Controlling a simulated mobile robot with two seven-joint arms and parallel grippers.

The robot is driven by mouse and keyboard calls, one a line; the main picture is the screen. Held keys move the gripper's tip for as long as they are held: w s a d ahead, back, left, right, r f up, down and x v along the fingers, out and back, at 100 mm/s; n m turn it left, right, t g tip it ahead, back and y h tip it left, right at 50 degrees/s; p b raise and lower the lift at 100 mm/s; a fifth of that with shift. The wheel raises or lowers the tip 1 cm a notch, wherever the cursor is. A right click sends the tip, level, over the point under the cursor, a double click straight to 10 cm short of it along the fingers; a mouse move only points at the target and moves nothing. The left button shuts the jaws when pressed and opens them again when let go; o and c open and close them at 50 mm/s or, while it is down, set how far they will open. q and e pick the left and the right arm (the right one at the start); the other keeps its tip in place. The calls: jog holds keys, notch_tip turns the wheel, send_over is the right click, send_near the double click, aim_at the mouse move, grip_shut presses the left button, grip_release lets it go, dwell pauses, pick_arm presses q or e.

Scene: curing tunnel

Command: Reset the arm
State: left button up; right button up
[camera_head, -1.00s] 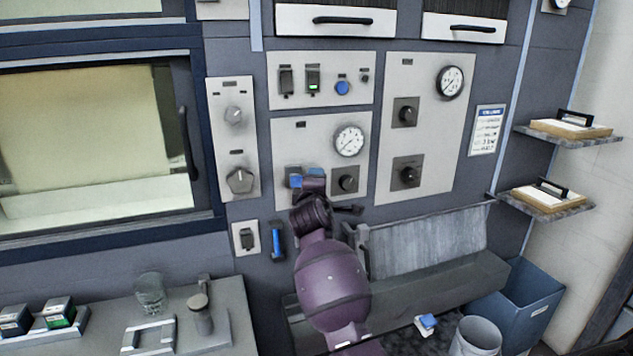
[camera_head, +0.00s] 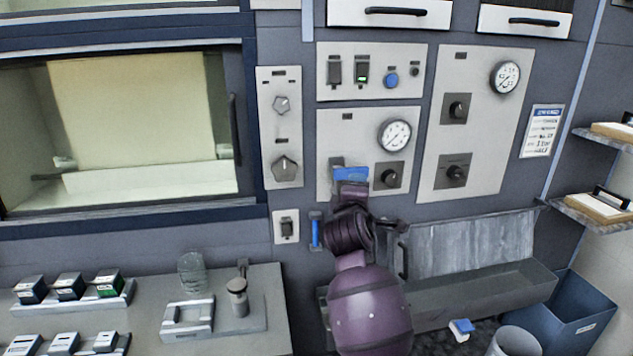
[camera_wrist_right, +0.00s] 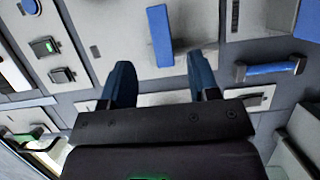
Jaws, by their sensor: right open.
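My right arm, purple, reaches up to the lower control panel in the head view. Its gripper (camera_wrist_right: 159,68) shows in the wrist view with two dark blue fingers spread apart and nothing between their pads. A bright blue bar (camera_wrist_right: 160,35) on the panel lies just beyond the gap between the fingertips; I cannot tell whether they touch it. What seems the same blue bar (camera_head: 350,175) shows in the head view just above my wrist, left of a black knob (camera_head: 388,176). My arm hides the fingertips there. My left gripper is out of view.
A blue handle (camera_head: 315,232) sits on the wall left of my wrist, and also shows in the wrist view (camera_wrist_right: 270,68). A grey trough (camera_head: 470,290) and blue bin (camera_head: 565,315) stand right. A bench (camera_head: 262,290) with small blocks and a glass is left.

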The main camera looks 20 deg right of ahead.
jog(key=a+m+t+y, duration=0.3)
jog(key=a+m+y, duration=0.2)
jog(key=a, duration=0.1)
jog(key=s+a+f+m+y, duration=0.1)
jog(key=s+f+y, duration=0.1)
jog(key=f, duration=0.3)
jog(key=s+a+f+m+y, duration=0.1)
jog(key=s+a+f+m, duration=0.15)
jog(key=f, duration=0.35)
jog(key=s+f+m+g+y, duration=0.1)
jog(key=s+f+g, duration=0.4)
jog(key=s+f, duration=1.8)
jog(key=s+d+y, duration=0.1)
jog(key=s, duration=0.2)
jog(key=shift+f+g, duration=0.35)
jog(key=shift+g, duration=0.05)
